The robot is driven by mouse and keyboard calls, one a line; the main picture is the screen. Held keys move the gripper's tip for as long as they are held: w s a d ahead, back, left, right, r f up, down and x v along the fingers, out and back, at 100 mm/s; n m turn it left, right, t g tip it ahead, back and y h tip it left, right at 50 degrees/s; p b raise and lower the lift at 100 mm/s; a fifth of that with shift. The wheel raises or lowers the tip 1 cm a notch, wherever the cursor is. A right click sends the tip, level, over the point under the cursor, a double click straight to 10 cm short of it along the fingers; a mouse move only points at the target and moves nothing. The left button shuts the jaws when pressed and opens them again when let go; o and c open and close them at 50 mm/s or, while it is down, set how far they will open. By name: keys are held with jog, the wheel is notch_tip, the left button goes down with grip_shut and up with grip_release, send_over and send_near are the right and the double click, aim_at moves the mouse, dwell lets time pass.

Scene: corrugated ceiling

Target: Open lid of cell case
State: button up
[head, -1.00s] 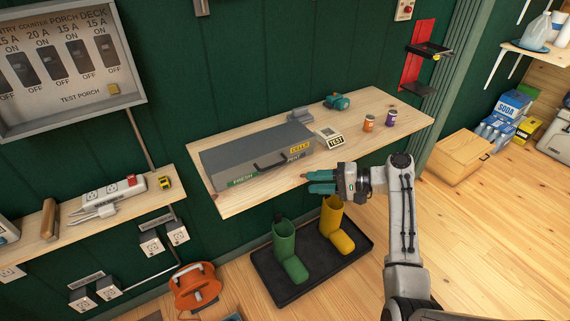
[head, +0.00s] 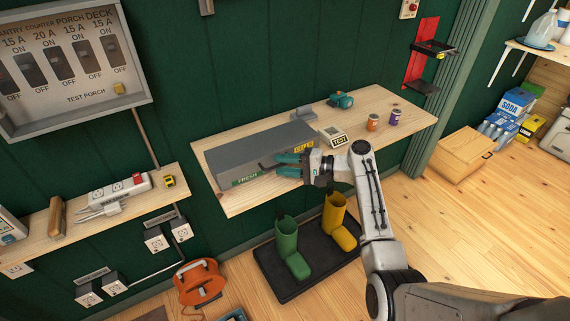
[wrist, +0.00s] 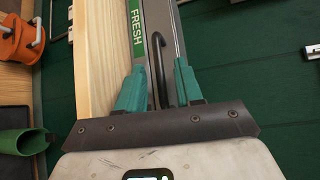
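The grey cell case (head: 255,150) sits on the wooden wall shelf with its lid down. Its front has a green "FRESH" label and a yellow label. The dark bar handle (head: 265,167) on its front is partly hidden by my gripper (head: 283,165) in the head view. In the wrist view the handle (wrist: 158,60) runs between the two teal fingers of my gripper (wrist: 158,85). The fingers are apart, with gaps showing beside the handle, so I see no grip on it. The green label (wrist: 136,30) shows left of the handle there.
A tester marked "TEST" (head: 333,137), an orange can (head: 373,122) and a purple can (head: 395,117) stand right of the case. A teal tool (head: 340,100) lies at the back. Green (head: 289,245) and yellow boots (head: 338,222) stand below the shelf.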

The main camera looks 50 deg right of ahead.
grip_shut()
dwell(0.4)
